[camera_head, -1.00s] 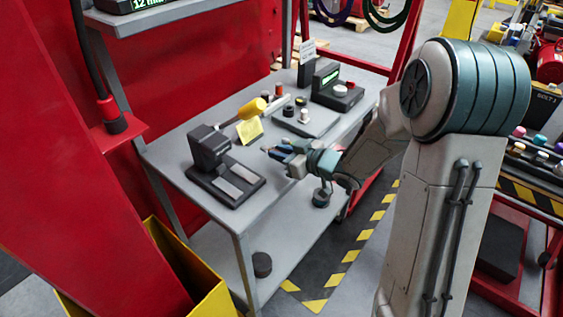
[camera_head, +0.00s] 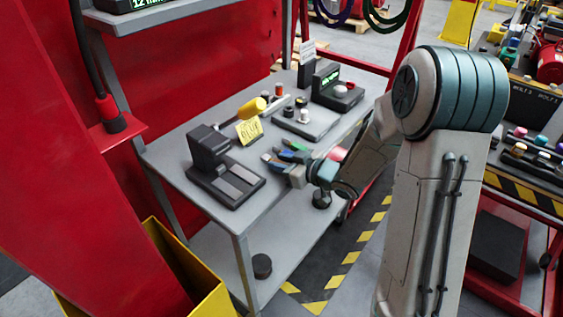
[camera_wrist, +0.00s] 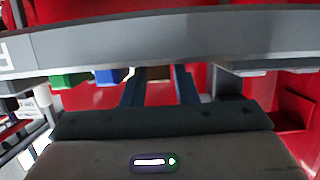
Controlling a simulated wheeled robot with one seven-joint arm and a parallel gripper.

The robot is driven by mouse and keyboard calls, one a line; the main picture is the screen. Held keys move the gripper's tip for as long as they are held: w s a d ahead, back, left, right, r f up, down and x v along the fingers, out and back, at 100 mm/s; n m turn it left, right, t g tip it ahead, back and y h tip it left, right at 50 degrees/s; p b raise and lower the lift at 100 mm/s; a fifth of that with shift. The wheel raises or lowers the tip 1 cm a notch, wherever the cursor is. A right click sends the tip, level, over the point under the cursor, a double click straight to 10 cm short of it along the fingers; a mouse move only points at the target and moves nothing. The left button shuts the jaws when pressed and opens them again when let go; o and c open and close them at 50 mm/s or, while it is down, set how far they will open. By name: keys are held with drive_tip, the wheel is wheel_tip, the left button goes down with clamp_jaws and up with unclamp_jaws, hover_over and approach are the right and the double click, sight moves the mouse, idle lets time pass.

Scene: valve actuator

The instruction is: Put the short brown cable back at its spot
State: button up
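I cannot make out the short brown cable as such in either view. My gripper (camera_head: 274,151) is over the right side of the grey workbench (camera_head: 215,228), to the right of the black device. In the wrist view its two blue fingers (camera_wrist: 160,88) stand apart. A small brown patch (camera_wrist: 158,73) shows between them, beneath a grey edge; I cannot tell what it is or whether it is touched. Coiled purple (camera_head: 333,13) and green (camera_head: 388,14) cables hang at the back. An empty spot for the brown cable cannot be picked out.
A black device (camera_head: 222,170) and a yellow note (camera_head: 249,131) are on the bench, with a yellow-headed mallet (camera_head: 253,107) behind. A controller with a lit screen (camera_head: 330,85) stands farther back. Green (camera_wrist: 69,80) and blue (camera_wrist: 110,76) blocks appear left of the fingers in the wrist view.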

drive_tip(key=shift+d+r, duration=0.1)
drive_tip(key=shift+r, duration=0.15)
drive_tip(key=s+d+r+m+h, duration=0.35)
drive_tip(key=d+h, duration=0.25)
drive_tip(key=d, duration=0.4)
drive_tip(key=s+d+r+m+h, duration=0.35)
drive_tip(key=d+h, duration=0.25)
drive_tip(key=d, duration=0.4)
drive_tip(key=s+a+r+m+g, duration=0.1)
drive_tip(key=s+a+g, duration=0.1)
drive_tip(key=s, duration=0.7)
drive_tip(key=s+a+r+m+g, duration=0.1)
drive_tip(key=s+g, duration=0.3)
drive_tip(key=s, duration=0.5)
drive_tip(key=shift+a+m+p, duration=0.3)
drive_tip(key=shift+a+m, duration=0.5)
drive_tip(key=shift+a, duration=0.1)
